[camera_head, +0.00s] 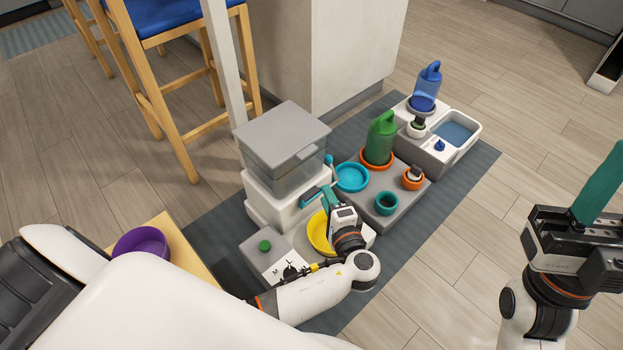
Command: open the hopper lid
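The hopper (280,170) is a clear grey bin on a white base. Its flat grey lid (280,132) lies level on top and looks closed, with a notch or tab at the front edge. My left gripper (329,196) is low in front of the hopper's white base, above the yellow bowl (318,232) and below the lid. It is apart from the lid, and its green fingers overlap a teal part of the feeder, so their opening is unclear. My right gripper (599,185) is at the far right, away from the hopper; its finger gap cannot be made out.
Grey stands on the dark mat (471,170) hold a green bottle (380,138), teal bowl (352,177) and blue bottle (428,85). A white pillar (320,50) and wooden stool (180,80) stand behind. A purple bowl (142,243) is at left. Floor at right is clear.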

